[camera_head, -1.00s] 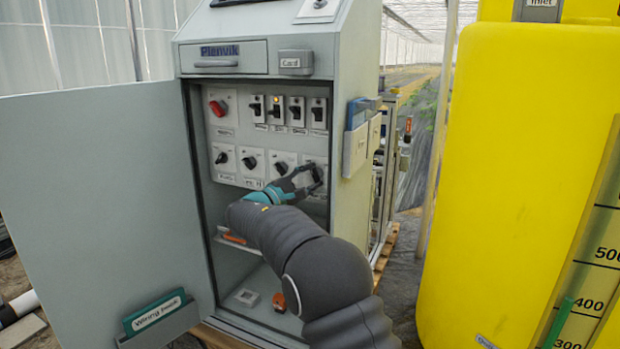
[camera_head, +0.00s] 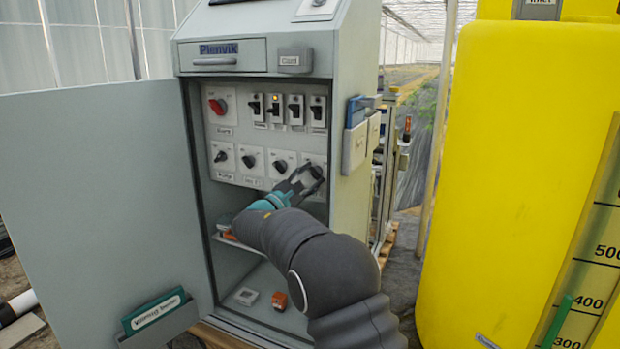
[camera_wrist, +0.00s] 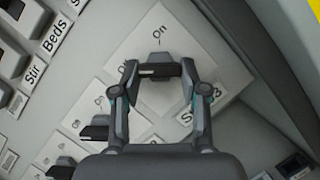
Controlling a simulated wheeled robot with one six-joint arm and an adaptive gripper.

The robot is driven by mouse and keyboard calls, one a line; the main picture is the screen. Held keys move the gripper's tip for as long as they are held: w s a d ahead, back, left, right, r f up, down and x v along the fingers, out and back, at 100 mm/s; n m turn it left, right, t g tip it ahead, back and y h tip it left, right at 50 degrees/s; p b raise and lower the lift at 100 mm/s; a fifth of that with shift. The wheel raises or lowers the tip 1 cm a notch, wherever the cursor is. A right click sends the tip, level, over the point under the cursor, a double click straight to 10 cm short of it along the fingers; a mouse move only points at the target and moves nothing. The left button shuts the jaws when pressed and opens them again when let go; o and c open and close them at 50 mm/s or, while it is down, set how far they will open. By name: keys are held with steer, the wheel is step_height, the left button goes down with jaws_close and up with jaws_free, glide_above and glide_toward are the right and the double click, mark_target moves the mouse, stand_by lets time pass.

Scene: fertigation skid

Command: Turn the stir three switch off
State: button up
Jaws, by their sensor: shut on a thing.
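The stir three switch is a dark rotary knob (camera_wrist: 160,70) on a pale square plate (camera_wrist: 222,72) in the wrist view. "On" is printed above the knob, and a label ending in "3" is partly hidden by a finger. In the head view its plate (camera_head: 308,158) is the rightmost of the lower row, mostly covered by my gripper. My gripper (camera_wrist: 158,71) is shut on the knob, a finger on each side; it shows in the head view too (camera_head: 312,175). I cannot tell exactly which way the knob points.
Other rotary switches (camera_head: 249,161) sit left along the same row, with a red knob (camera_head: 217,107) and several rocker switches (camera_head: 275,108) above. The open cabinet door (camera_head: 95,200) stands left. Below my arm are a shelf (camera_head: 232,240) and an orange item (camera_head: 279,301).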

steer(key=o, duration=1.1)
steer(key=shift+o, duration=0.2)
steer(key=v, duration=1.2)
